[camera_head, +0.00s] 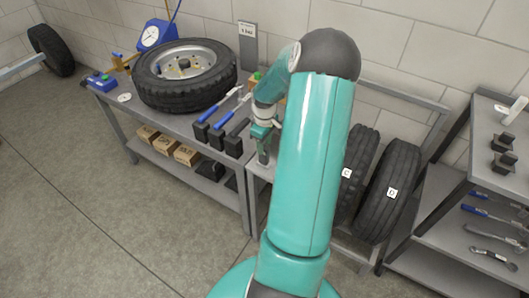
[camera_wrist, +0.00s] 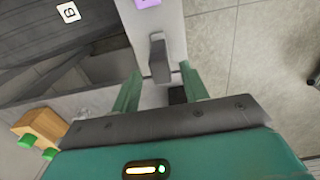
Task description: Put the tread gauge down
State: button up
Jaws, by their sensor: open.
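A small grey upright piece, which looks like the tread gauge (camera_wrist: 158,58), stands on a narrow pale grey surface (camera_wrist: 171,22) in the wrist view. My gripper (camera_wrist: 160,84) is open, with one green finger on each side of the gauge's near end and gaps visible beside it. Whether a finger touches it lower down I cannot tell. In the head view my gripper (camera_head: 264,134) points down at the right end of the workbench, partly hidden by my arm. A grey piece (camera_head: 263,157) shows just under it, probably the same gauge.
A wheel (camera_head: 186,72) lies on the workbench beside blue-handled tools (camera_head: 224,108). Cardboard boxes (camera_head: 187,155) are on its lower shelf. Tyres (camera_head: 388,192) stand right of my arm. An orange block with green knobs (camera_wrist: 40,127) and a dark block (camera_wrist: 178,95) are near my fingers.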

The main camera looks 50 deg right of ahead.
notch_tip(320, 180, up, 5)
jog(key=shift+f, duration=0.15)
jog(key=shift+w+a+r, duration=0.15)
jog(key=shift+a+r, duration=0.1)
jog(key=w+a+r+t+h, duration=0.1)
jog(key=w+a+r, duration=0.1)
jog(key=a+r, duration=0.75)
jog(key=w+a+r+t+h, duration=0.1)
jog(key=a+r+h, duration=0.1)
jog(key=a+r, duration=0.75)
jog(key=s+a+r+t+y, duration=0.1)
jog(key=s+a, duration=0.2)
jog(key=a, duration=0.4)
jog(key=s+a+r+t+y, duration=0.1)
jog(key=s+a, duration=0.3)
jog(key=a, duration=0.3)
jog(key=s+a+r+m+t+y, duration=0.1)
jog(key=s+a, duration=0.3)
jog(key=a, duration=0.4)
jog(key=shift+r+t, duration=0.3)
jog(key=shift+r, duration=0.3)
